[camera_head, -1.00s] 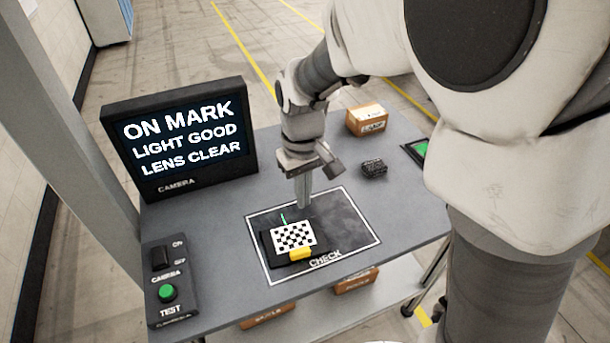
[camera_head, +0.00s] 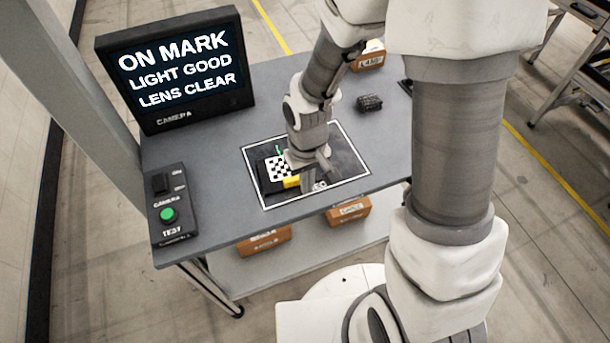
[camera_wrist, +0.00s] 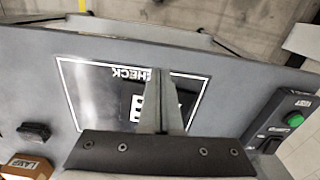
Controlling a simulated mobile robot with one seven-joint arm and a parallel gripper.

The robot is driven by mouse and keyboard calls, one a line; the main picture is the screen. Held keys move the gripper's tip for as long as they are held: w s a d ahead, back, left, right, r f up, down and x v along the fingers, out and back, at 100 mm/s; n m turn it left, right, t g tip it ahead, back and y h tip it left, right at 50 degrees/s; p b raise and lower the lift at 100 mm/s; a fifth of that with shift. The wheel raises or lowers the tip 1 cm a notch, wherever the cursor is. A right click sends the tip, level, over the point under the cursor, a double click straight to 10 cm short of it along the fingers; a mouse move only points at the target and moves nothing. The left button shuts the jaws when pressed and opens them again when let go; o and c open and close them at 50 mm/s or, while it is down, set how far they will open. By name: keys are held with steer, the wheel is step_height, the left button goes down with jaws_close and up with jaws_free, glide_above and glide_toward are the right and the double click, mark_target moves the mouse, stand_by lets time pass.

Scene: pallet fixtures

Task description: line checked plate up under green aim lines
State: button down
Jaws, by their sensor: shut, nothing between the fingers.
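The checked plate (camera_head: 277,168), black and white, lies on a dark block with a yellow tab (camera_head: 291,182) at its front edge, inside the white-framed CHECK area (camera_head: 339,160). In the wrist view the plate (camera_wrist: 137,108) shows only partly beside the fingers. A short green aim line (camera_head: 279,150) shows at the plate's far edge; any further lines are hidden or too small to tell. The wrist view shows the closed fingers (camera_wrist: 161,128) over the CHECK area.
A screen (camera_head: 178,70) at the back left reads ON MARK, LIGHT GOOD, LENS CLEAR. A switch box (camera_head: 170,202) with a green TEST button (camera_head: 167,214) stands front left. A small black block (camera_head: 369,103) and a LAMP box (camera_head: 368,60) are behind. Boxes lie on the lower shelf.

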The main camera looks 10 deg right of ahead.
mark_target(296, 179)
step_height(296, 179, down, 6)
steer(key=shift+w+a+r+p, duration=0.1)
steer(key=shift+w+a+p, duration=0.1)
steer(key=shift+w, duration=0.35)
steer(key=shift+w+a+p, duration=0.1)
steer(key=shift+w+a, duration=0.1)
steer(key=shift+w, duration=0.35)
steer(key=shift+w+a, duration=0.3)
steer(key=shift+w, duration=0.5)
steer(key=shift+w+a+b, duration=0.3)
steer(key=shift+w, duration=0.65)
steer(key=shift+s, duration=0.1)
